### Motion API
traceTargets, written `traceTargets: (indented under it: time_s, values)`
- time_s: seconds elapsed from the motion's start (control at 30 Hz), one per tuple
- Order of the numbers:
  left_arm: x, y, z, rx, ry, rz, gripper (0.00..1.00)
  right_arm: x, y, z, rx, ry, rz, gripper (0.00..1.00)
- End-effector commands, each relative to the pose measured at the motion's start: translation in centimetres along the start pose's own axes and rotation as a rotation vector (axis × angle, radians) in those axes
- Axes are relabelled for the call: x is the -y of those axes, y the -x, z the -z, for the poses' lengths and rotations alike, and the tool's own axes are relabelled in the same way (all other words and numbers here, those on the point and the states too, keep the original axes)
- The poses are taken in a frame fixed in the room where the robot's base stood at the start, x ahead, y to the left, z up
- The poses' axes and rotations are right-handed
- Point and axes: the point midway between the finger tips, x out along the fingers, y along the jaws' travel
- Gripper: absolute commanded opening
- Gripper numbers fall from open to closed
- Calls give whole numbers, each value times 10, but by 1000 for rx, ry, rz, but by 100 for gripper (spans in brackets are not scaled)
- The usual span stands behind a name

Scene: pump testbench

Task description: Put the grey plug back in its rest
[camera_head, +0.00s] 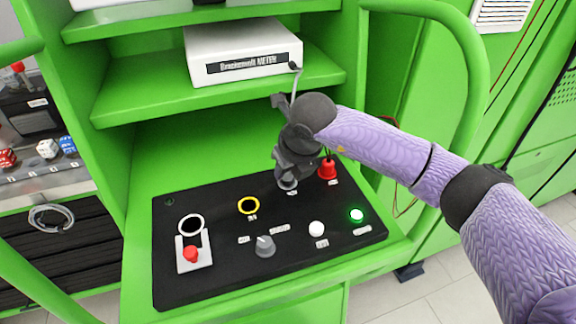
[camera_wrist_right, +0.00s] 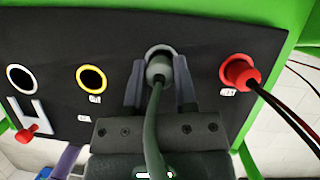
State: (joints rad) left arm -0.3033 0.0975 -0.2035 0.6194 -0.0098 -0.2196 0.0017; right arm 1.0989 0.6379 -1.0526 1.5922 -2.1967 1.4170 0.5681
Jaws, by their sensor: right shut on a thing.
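My right gripper (camera_head: 287,172) is over the back right part of the black panel, pointing down at it. In the right wrist view its two fingers (camera_wrist_right: 159,88) are shut on the grey plug (camera_wrist_right: 158,70), and a grey-green cable (camera_wrist_right: 153,125) runs from the plug toward the camera. The plug's front end is at the grey-ringed rest (camera_wrist_right: 161,49); how deep it sits in the ring cannot be told. In the head view the rest (camera_head: 288,187) shows just below the fingertips, and the gripper hides the plug. My left gripper is not in view.
A red plug (camera_head: 327,169) with its cable stands close to the right of the gripper. The black panel (camera_head: 215,265) also carries a yellow ring (camera_head: 248,205), a white ring (camera_head: 192,224), a red switch (camera_head: 190,254), a grey knob (camera_head: 265,246), a white button (camera_head: 316,228) and a lit green button (camera_head: 356,215).

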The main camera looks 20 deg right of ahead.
Motion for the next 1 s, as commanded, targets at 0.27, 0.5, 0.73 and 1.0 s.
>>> traceTargets:
  time_s: [0.27, 0.5, 0.73, 1.0]
  values:
    - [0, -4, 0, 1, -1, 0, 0, 0, -5, 2, 0, 0, 0, 0]
    - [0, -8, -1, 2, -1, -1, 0, 0, -9, 4, 0, 0, 0, 0]
    - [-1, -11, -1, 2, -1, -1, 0, 0, -13, 6, 0, 0, 0, 0]
    - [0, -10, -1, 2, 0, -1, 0, 0, -12, 5, 0, 0, 0, 58]
